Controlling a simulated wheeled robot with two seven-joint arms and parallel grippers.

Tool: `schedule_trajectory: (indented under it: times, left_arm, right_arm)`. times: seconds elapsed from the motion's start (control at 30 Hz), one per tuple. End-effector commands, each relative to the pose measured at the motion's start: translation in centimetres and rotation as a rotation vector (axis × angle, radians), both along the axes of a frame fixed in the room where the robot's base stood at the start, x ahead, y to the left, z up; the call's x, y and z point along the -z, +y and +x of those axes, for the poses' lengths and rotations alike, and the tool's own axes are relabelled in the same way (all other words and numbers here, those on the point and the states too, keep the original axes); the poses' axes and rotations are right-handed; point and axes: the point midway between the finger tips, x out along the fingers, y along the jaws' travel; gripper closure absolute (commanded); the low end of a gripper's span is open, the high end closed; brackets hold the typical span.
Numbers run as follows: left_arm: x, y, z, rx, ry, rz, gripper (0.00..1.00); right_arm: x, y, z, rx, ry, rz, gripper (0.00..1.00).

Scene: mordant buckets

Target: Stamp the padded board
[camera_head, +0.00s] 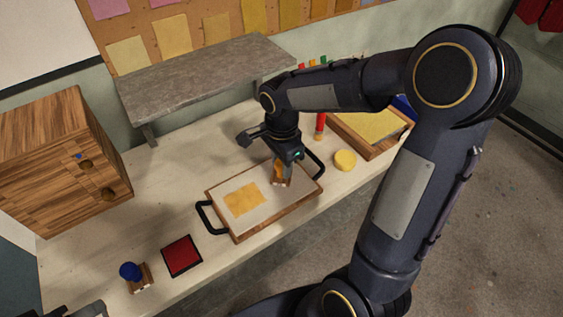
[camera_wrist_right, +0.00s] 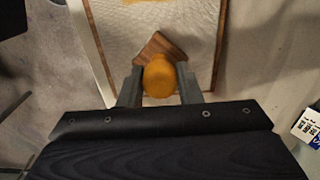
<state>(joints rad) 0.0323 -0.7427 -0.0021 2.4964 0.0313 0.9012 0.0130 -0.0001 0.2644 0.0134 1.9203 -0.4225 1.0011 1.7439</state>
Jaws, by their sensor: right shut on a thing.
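The padded board (camera_head: 228,186) is a white quilted pad in a wooden frame with two black handles, on the table. A yellow-orange print (camera_head: 244,199) lies on its left half. My right gripper (camera_head: 281,181) is shut on a stamp with an orange knob (camera_wrist_right: 160,76) and wooden base (camera_wrist_right: 158,46), over the board's right half. I cannot tell whether the base touches the pad. A blue-knobbed stamp (camera_head: 130,271) stands at the table's front left, beside a red ink pad (camera_head: 181,256). Only a dark bit of my left gripper (camera_head: 88,310) shows at the bottom left edge.
A wooden cabinet (camera_head: 60,165) stands at the left and a grey shelf (camera_head: 200,80) runs along the back. A yellow disc (camera_head: 345,160), a red marker (camera_head: 320,126) and a wooden tray with a yellow pad (camera_head: 372,124) are right of the board.

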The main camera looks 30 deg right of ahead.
Motion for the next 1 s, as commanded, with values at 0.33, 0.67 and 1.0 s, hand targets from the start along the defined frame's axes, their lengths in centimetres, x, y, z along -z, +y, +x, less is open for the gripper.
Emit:
schedule_trajectory:
  times: [0.33, 0.67, 1.0]
  left_arm:
    - [0.1, 0.0, 0.0, 0.0, 0.0, 0.0, 0.56]
    - [-0.7, 0.0, 0.0, 0.0, 0.0, 0.0, 0.56]
    - [-2.9, 0.0, 0.0, 0.0, 0.0, 0.0, 0.56]
  right_arm:
    - [0.2, 0.0, -0.1, 0.0, 0.004, 0.001, 0.83]
    - [-0.8, 0.0, -0.1, -0.001, 0.004, 0.0, 0.83]
    - [-3.7, 0.0, 0.0, -0.001, 0.002, 0.0, 0.83]
